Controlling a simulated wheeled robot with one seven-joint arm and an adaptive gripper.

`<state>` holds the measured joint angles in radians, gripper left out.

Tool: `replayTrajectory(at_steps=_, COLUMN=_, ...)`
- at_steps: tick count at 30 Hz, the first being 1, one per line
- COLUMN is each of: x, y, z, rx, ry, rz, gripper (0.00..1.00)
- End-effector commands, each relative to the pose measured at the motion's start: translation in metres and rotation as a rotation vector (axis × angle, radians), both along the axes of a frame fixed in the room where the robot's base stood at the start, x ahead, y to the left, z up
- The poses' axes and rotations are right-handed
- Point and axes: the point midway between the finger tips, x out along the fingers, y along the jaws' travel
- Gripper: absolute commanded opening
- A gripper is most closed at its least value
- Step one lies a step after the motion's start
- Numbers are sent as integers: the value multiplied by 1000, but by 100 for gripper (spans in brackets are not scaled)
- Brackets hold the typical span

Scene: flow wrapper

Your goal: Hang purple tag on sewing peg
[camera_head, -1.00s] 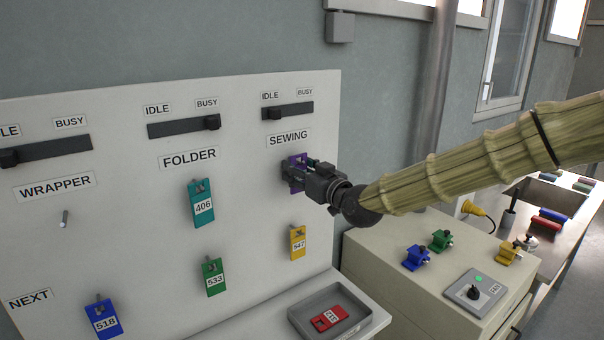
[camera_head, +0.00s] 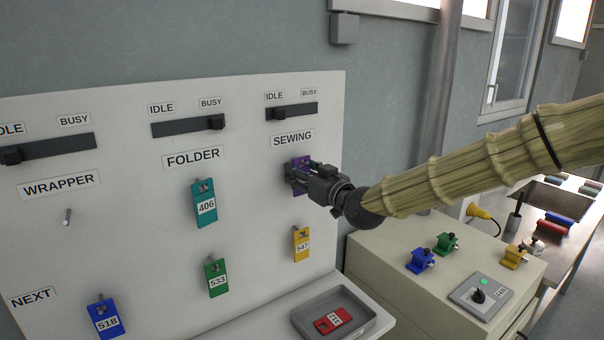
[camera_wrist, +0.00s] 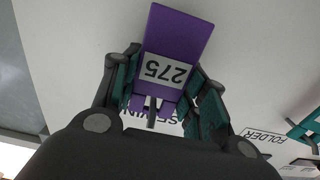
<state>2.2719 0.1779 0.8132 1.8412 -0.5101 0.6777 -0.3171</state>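The purple tag (camera_head: 299,188), upright against the board below the SEWING label, is partly hidden by my gripper (camera_head: 298,176) in the head view. In the wrist view the purple tag (camera_wrist: 172,45) shows number 275 upside down, with its slotted end towards my gripper (camera_wrist: 166,78). My teal-padded fingers meet the tag's two side edges, and my gripper looks shut on it. The dark sewing peg (camera_wrist: 152,112) shows at the slot; I cannot tell whether the tag's weight rests on it.
A yellow tag (camera_head: 301,244) hangs below the purple one. A teal tag (camera_head: 205,205) and a green tag (camera_head: 216,278) hang under FOLDER, and a blue tag (camera_head: 105,318) at NEXT. The WRAPPER peg (camera_head: 67,216) is bare. A grey tray (camera_head: 365,302) below holds a red tag (camera_head: 332,321).

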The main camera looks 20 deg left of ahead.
Motion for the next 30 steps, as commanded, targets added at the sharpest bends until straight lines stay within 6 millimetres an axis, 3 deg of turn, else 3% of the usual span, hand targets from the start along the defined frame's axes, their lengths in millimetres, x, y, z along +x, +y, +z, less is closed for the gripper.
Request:
replayTrajectory(at_steps=1, x=0, y=0, z=0, rx=0, ry=0, rz=0, gripper=52)
replayTrajectory(at_steps=4, x=0, y=0, z=0, rx=0, ry=0, rz=0, gripper=68)
replayTrajectory(at_steps=17, x=-3, y=-5, z=0, rx=0, ry=0, rz=-1, gripper=68)
replayTrajectory(at_steps=30, x=-48, y=-63, z=0, rx=0, ry=0, rz=-1, gripper=68)
